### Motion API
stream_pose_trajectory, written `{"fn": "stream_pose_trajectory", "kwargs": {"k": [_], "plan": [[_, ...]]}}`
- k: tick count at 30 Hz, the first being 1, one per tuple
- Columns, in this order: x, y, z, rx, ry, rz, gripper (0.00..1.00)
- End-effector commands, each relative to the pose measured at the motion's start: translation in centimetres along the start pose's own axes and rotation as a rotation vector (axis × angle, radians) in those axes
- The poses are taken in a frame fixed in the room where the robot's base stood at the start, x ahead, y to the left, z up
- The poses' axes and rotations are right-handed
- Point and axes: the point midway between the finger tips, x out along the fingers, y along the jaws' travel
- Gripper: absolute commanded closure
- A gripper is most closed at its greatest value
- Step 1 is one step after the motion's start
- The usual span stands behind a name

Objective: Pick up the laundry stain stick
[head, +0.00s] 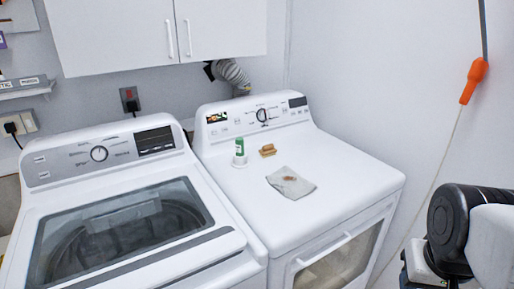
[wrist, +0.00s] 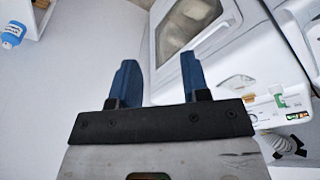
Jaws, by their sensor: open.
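The laundry stain stick (head: 240,150), green on top with a white lower part, stands upright on top of the right-hand white machine (head: 330,150), near its back left. It also shows small at the right of the wrist view (wrist: 278,96). My gripper (wrist: 158,66) is open, its two blue fingers apart with nothing between them. It is well away from the stick. In the head view part of my arm shows at the right edge, and the fingers cannot be made out there.
A small brown brush (head: 267,150) lies right of the stick, and a grey stained cloth (head: 291,182) lies in front. The left washer (head: 110,165) stands beside it. Wall cabinets (head: 160,35) hang above. A blue bottle (wrist: 12,36) shows in the wrist view.

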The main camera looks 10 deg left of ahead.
Motion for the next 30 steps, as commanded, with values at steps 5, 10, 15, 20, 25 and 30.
{"fn": "stream_pose_trajectory", "kwargs": {"k": [5, 10, 15, 20, 25, 30], "plan": [[0.0, 0.0, 0.0, 0.0, 0.0, 0.0, 0.57], [0.0, 0.0, 0.0, 0.0, 0.0, 0.0, 0.42], [0.0, 0.0, 0.0, 0.0, 0.0, 0.0, 0.34], [0.0, 0.0, 0.0, -0.001, 0.0, 0.0, 0.34], [-0.3, -0.2, -0.8, -0.012, -0.002, -0.001, 0.34], [-0.9, -0.7, -2.9, -0.049, -0.01, -0.005, 0.34]]}}
